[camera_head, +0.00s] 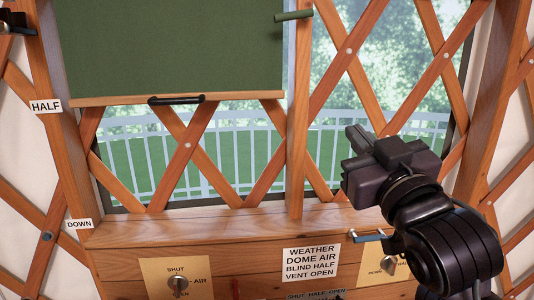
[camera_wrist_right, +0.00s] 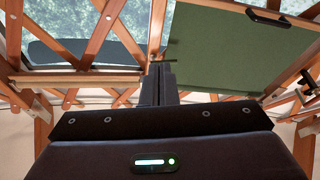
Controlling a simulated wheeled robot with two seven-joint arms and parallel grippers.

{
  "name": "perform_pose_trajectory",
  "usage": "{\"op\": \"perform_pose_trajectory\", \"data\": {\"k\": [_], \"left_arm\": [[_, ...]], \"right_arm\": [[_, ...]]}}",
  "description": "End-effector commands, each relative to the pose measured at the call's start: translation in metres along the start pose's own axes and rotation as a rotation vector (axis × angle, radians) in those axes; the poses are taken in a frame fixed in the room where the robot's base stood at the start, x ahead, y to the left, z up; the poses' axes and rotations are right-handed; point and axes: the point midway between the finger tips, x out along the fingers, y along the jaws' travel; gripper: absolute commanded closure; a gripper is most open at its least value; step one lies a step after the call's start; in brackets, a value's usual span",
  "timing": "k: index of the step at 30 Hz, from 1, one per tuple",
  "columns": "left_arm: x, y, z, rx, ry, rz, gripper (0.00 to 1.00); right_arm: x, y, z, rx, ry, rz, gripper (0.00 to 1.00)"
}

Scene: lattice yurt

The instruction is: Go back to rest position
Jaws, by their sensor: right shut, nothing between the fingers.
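My right gripper (camera_head: 354,150) is raised in front of the lattice window, right of the middle in the head view. Its fingers point up and to the left and are shut with nothing between them. The closed fingers also show in the right wrist view (camera_wrist_right: 158,84). The gripper appears apart from the blind and the lattice. My left gripper is in neither view.
A green blind (camera_head: 170,45) with a black handle (camera_head: 176,99) covers the upper left window. Below is a wooden sill (camera_head: 220,226) and a panel with an AIR knob (camera_head: 178,284) and a weather sign (camera_head: 311,262). HALF (camera_head: 46,106) and DOWN (camera_head: 79,224) labels mark the left post.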

Motion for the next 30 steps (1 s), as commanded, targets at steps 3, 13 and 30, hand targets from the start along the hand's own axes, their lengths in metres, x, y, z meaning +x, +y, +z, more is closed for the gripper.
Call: {"op": "perform_pose_trajectory", "data": {"k": [3, 13, 30], "left_arm": [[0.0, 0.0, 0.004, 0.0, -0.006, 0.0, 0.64], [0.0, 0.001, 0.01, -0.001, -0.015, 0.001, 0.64], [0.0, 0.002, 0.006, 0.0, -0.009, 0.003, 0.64]], "right_arm": [[-0.004, -0.003, 0.048, 0.02, -0.129, -0.003, 1.0], [-0.08, -0.027, 0.246, 0.093, -0.717, -0.03, 1.0], [-0.302, -0.07, 0.403, 0.163, -1.499, -0.113, 1.0]]}}
